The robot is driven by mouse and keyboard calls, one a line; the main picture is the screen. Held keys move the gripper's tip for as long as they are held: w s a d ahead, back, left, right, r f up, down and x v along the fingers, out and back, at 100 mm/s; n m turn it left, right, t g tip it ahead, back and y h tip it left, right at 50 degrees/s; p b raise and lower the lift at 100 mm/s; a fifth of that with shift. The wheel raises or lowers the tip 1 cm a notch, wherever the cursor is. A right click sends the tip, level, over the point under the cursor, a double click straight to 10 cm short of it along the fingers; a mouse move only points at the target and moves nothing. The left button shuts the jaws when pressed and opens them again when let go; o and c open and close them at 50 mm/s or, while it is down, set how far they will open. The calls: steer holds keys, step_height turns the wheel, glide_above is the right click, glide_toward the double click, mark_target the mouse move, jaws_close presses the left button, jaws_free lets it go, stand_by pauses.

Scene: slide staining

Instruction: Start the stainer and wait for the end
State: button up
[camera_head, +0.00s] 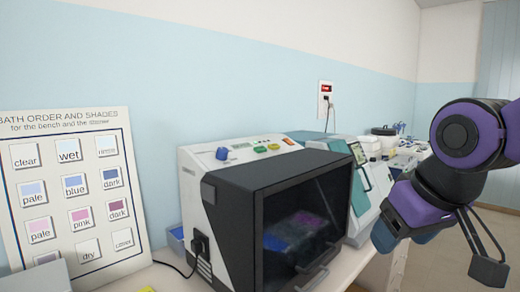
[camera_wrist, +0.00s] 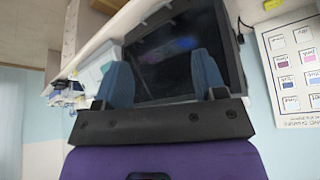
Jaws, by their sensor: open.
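The stainer (camera_head: 232,205) stands on the bench in the middle of the head view, a white and black box with a dark see-through front door that looks closed. Blurred blue and pink-purple shapes show behind the door. Its sloping top panel carries a blue knob (camera_head: 222,153), a green button (camera_head: 260,149), a yellow button (camera_head: 274,146) and a small red part (camera_head: 289,141). My gripper is at the right of the head view, apart from the stainer. In the wrist view its two blue fingers (camera_wrist: 163,80) are spread and empty, with the dark door (camera_wrist: 180,50) beyond them.
A chart of bath order and shades (camera_head: 75,190) leans on the wall at left. A white and teal machine (camera_head: 360,185) stands right of the stainer, with more lab items behind. A plug and cable (camera_head: 199,245) are at the stainer's left. Open floor (camera_head: 490,245) lies at right.

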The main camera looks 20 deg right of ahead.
steer(key=shift+c, duration=0.2)
jaws_close()
stand_by(1.4)
